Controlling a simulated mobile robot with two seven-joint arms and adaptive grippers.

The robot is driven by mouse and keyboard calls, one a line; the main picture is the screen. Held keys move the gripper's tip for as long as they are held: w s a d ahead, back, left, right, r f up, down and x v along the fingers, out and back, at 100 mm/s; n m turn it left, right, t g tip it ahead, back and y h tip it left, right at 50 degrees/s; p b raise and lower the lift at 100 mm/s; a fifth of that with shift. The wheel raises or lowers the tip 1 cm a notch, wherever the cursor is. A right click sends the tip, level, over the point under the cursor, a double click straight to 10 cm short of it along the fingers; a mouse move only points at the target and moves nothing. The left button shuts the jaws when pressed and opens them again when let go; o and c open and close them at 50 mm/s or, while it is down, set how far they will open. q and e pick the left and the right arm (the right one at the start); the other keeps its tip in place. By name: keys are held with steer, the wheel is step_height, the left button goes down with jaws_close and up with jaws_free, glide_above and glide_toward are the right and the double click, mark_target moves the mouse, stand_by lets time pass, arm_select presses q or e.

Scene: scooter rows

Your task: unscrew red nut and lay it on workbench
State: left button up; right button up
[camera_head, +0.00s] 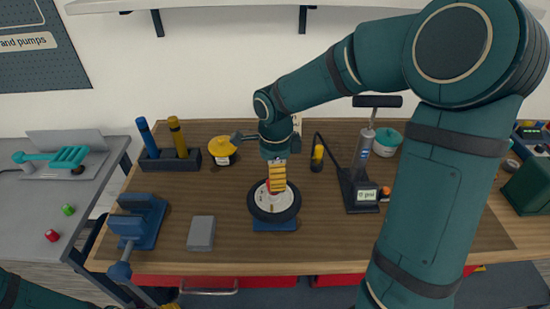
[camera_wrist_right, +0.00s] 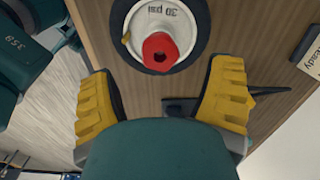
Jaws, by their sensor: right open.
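The red nut (camera_wrist_right: 161,52) sits on the white hub of a small wheel (camera_head: 262,206), which lies flat on a blue base on the workbench (camera_head: 345,235). The hub is marked "30 psi" in the right wrist view. In the head view the nut is mostly hidden behind my right gripper (camera_head: 277,178). My right gripper points down over the hub. In the right wrist view its yellow fingers (camera_wrist_right: 165,98) are wide apart with nothing between them, and the nut shows beyond them. At the bottom left of the head view, only part of my left arm and a yellow bit show.
A blue vise (camera_head: 138,222) and grey block (camera_head: 201,233) stand left of the wheel. A pump (camera_head: 361,170) with a hose stands right. Behind are a screwdriver holder (camera_head: 170,160) and yellow pot (camera_head: 222,149). Bare wood lies between block and wheel.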

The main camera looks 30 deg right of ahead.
steer(key=shift+f, duration=2.35)
steer(key=c, duration=1.3)
steer(key=n, duration=0.4)
steer(key=shift+n, duration=0.3)
steer(key=o, duration=1.2)
